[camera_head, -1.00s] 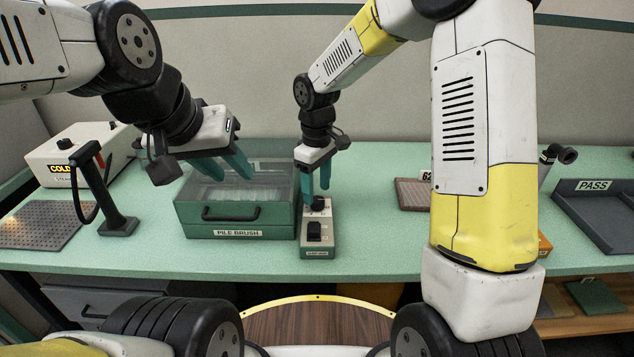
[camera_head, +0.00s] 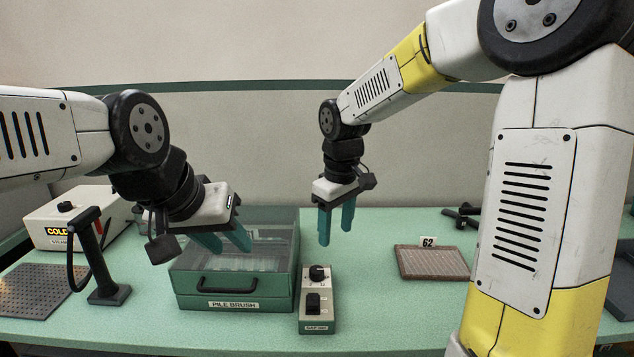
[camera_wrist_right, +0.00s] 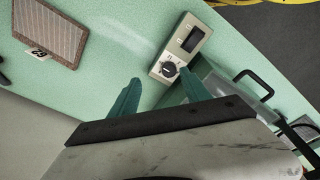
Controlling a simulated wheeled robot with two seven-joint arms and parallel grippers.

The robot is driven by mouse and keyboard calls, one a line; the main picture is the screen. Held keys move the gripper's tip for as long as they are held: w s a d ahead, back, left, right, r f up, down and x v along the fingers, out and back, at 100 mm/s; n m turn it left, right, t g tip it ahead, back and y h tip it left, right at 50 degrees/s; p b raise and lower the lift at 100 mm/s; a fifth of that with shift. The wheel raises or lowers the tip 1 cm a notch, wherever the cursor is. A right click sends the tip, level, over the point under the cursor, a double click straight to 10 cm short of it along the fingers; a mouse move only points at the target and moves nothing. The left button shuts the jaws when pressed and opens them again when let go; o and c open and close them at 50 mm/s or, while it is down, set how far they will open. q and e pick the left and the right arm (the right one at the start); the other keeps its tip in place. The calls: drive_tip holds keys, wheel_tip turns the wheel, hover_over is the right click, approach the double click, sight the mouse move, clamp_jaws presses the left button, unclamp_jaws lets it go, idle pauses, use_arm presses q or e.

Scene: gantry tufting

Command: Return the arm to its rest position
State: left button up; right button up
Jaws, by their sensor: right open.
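My right gripper (camera_head: 336,222) hangs fingers down above the bench, open and empty. It is above and behind a small control box (camera_head: 317,322) with a black knob and a black switch, apart from it. In the right wrist view its two teal fingers (camera_wrist_right: 158,95) are spread, with the control box (camera_wrist_right: 176,57) beyond them. My left gripper (camera_head: 222,240) is open, its teal fingers slanting down over the clear-lidded green PILE BRUSH box (camera_head: 235,303). I cannot tell whether its fingertips touch the lid.
A black stand (camera_head: 108,290), a perforated plate (camera_head: 38,292) and a white COLD-labelled unit (camera_head: 75,210) are at the left. A framed brown pad (camera_head: 432,263) with tag 62 lies to the right. The green bench (camera_head: 390,320) is clear between the control box and my right arm.

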drive_tip(key=s+d+r+m+t+y, duration=0.1)
drive_tip(key=s+d+r+m, duration=0.3)
drive_tip(key=s, duration=0.4)
drive_tip(key=s+d+r+m+t, duration=0.3)
drive_tip(key=s+d, duration=0.3)
drive_tip(key=s, duration=0.2)
drive_tip(key=shift+s+r+m+t+y, duration=0.35)
drive_tip(key=shift+r+m+t+y, duration=0.05)
drive_tip(key=shift+m, duration=0.3)
